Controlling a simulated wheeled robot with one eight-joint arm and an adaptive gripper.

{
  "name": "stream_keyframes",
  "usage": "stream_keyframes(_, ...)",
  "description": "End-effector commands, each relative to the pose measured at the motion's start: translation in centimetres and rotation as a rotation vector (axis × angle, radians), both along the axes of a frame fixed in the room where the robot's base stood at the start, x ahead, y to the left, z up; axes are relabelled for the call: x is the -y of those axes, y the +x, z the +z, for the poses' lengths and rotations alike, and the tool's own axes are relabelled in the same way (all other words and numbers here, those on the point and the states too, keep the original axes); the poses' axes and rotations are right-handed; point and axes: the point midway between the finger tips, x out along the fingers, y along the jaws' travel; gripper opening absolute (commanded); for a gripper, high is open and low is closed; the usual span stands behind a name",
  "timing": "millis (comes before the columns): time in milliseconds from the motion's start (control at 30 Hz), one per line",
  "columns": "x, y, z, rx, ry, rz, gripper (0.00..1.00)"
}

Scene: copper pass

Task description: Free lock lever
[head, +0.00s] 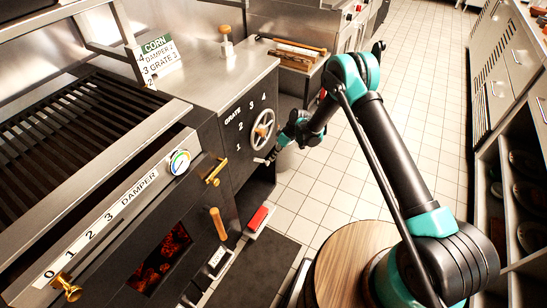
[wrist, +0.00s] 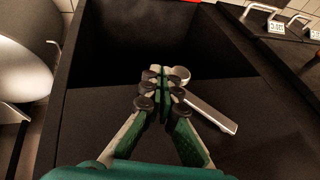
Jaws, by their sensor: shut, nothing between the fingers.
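A pale metal bar, which looks like the lock lever (wrist: 212,114), sits on a dark surface in the wrist view, slanting down to the right from a round pale end. My gripper (wrist: 160,78) is shut and empty, its fingertips close to the left of that round end; I cannot tell whether they touch. In the head view my gripper (head: 271,155) is low beside the dark cooker front, under the spoked grate wheel (head: 262,131). A small pale piece (head: 259,160) shows just left of the fingertips, too small to make out.
The grate scale (head: 250,112) is numbered around the wheel. A brass handle (head: 215,171) and a wooden handle (head: 218,223) stick out of the cooker front. A red block (head: 258,217) lies low down.

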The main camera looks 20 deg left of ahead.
Motion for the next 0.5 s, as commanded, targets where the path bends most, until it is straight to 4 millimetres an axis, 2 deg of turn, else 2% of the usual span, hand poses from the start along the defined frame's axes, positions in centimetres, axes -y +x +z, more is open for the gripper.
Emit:
stream_keyframes(167, 1.0, 0.7, 2.2, 0.0, 0.0, -0.002, 0.0)
stream_keyframes(500, 3.4, 2.4, 8.1, 0.0, 0.0, -0.001, 0.0)
